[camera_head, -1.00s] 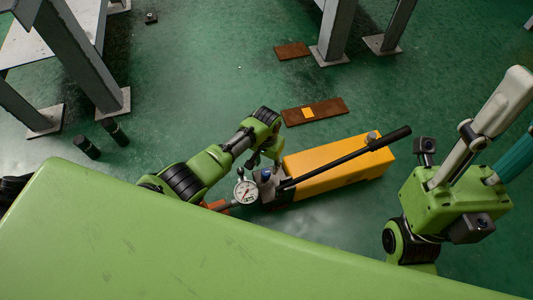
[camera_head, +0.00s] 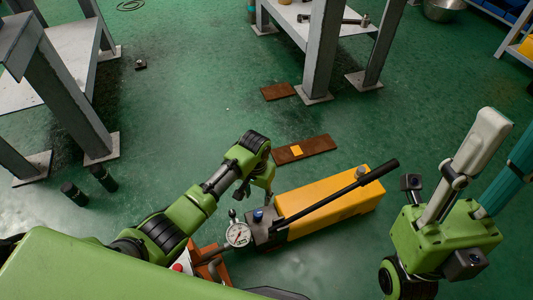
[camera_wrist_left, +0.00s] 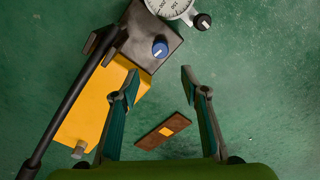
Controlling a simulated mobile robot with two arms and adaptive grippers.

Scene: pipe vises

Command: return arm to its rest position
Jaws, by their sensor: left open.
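My left arm comes in from the left in the head view. Its left gripper (camera_head: 258,190) is open and empty, pointing down beside the yellow hand pump (camera_head: 325,203). In the left wrist view the two fingertips of the gripper (camera_wrist_left: 160,80) are spread wide with nothing between them. The pump's blue knob (camera_wrist_left: 160,46) and dark metal block (camera_wrist_left: 147,30) lie beyond the fingertips, apart from them. A round pressure gauge (camera_head: 238,235) sits by the pump's near end.
A black pump lever (camera_head: 340,188) slants above the pump. A rusty plate with a yellow patch (camera_head: 304,150) and a smaller rusty plate (camera_head: 278,91) lie behind it. Grey table legs (camera_head: 323,50) stand at the back. Open green floor (camera_head: 190,100) lies between.

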